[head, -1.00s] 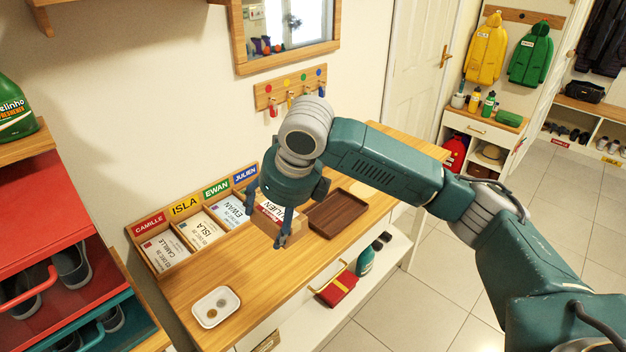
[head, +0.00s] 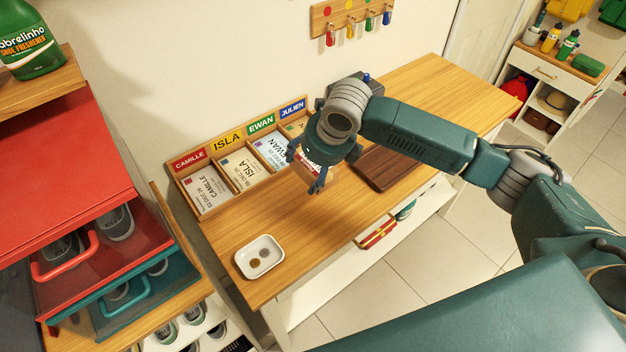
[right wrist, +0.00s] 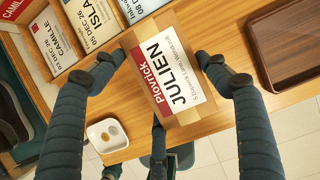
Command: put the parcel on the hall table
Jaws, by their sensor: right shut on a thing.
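The parcel (right wrist: 166,72) is a brown cardboard box with a white and red label reading JULIEN. My right gripper (head: 306,172) is shut on it, with a finger at each side in the right wrist view. In the head view the parcel (head: 304,173) is mostly hidden behind the gripper. It is over the wooden hall table (head: 300,218), in front of the sorting slots and left of the brown tray. I cannot tell whether its underside touches the table. My left gripper is not in view.
A sorter (head: 188,203) with name-labelled slots and envelopes stands along the wall. A dark brown tray (head: 385,168) lies empty to the right. A white dish (head: 260,257) with coins sits near the front left. Bare tabletop lies between, and at the far right end.

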